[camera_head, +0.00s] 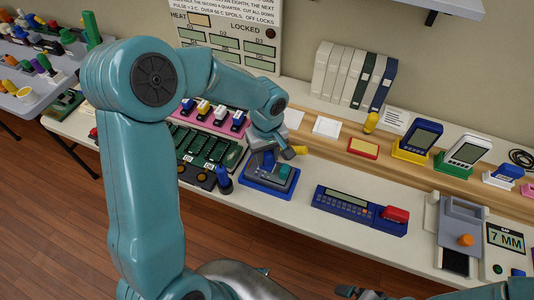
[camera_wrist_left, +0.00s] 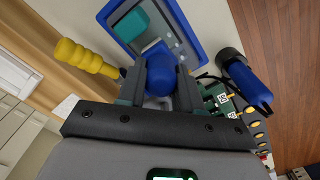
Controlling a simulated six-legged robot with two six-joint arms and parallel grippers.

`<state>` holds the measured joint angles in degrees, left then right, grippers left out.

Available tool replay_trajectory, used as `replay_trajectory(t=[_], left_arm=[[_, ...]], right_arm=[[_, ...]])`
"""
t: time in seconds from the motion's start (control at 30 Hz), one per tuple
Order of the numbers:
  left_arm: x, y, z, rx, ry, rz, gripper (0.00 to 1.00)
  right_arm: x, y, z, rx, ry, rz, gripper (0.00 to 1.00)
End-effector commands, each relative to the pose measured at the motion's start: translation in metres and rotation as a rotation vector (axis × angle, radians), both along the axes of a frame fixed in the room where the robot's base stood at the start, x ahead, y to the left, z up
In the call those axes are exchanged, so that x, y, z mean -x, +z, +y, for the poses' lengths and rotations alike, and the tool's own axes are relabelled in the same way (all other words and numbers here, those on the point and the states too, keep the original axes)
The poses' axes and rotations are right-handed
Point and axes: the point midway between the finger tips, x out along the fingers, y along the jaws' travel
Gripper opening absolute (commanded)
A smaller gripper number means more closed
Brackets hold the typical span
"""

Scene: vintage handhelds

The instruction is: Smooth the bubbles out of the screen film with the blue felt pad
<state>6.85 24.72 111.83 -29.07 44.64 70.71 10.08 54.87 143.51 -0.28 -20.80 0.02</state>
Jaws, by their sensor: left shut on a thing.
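My left gripper (camera_head: 272,157) is low over the blue tray (camera_head: 262,188) on the bench. In the left wrist view its fingers (camera_wrist_left: 160,88) are shut on a rounded blue knob, which I take to be the handle of the blue felt pad (camera_wrist_left: 161,72). The pad's underside is hidden, so I cannot tell whether it touches anything. A teal handheld (camera_head: 285,173) lies in the tray and also shows in the left wrist view (camera_wrist_left: 131,25). Film and bubbles are too small to make out. My right gripper (camera_head: 358,292) is partly in view at the bottom edge.
A yellow ribbed handle (camera_wrist_left: 88,58) lies beside the left gripper. A blue, black-ended tool (camera_head: 224,178) stands left of the tray, near green circuit boards (camera_head: 205,150). A blue keyboard-like device (camera_head: 345,203) lies to the right. Bare bench separates it from the tray.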

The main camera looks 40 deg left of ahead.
Motion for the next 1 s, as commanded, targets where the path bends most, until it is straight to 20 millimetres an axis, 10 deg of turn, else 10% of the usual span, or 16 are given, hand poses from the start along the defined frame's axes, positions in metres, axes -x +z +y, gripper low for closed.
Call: replay_trajectory(t=[1.0], left_arm=[[-0.0002,-0.0066,0.0,0.0,0.0,0.0,0.0]], right_arm=[[0.0,-0.0074,0.0,0.0,0.0,0.0,1.0]])
